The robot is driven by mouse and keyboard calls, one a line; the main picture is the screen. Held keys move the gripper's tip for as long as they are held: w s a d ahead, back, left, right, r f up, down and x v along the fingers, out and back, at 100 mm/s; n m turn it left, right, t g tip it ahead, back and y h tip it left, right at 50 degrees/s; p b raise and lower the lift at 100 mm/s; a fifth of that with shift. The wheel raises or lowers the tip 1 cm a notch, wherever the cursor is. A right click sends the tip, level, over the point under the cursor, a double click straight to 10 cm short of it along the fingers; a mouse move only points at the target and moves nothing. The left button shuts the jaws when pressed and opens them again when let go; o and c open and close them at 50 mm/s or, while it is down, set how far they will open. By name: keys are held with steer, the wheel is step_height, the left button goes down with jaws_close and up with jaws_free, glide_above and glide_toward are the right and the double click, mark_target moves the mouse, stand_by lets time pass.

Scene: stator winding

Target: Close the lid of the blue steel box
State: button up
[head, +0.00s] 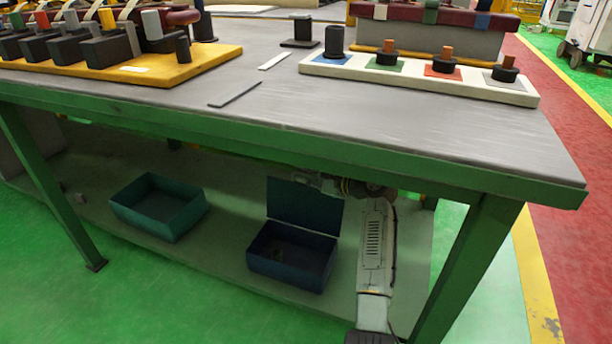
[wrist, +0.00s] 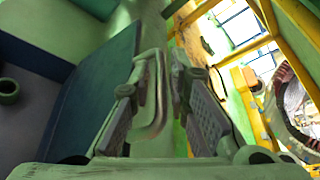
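The blue steel box (head: 290,281) stands on the lower shelf under the table. Its lid (head: 304,204) is open and stands nearly upright at the box's far side. In the wrist view the lid is the dark blue panel (wrist: 92,88) left of my fingers. In the head view my gripper (head: 338,185) is partly hidden behind the lid's upper right corner.
A teal open box (head: 160,235) stands to the left on the same shelf (head: 225,235). A small ring-shaped part (wrist: 8,90) lies inside the blue box. The tabletop (head: 400,125) and its green front beam (head: 300,147) are above; a green leg (head: 468,265) stands at right.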

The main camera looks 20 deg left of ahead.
steer(key=shift+c, duration=0.5)
jaws_close()
steer(key=shift+s, duration=0.1)
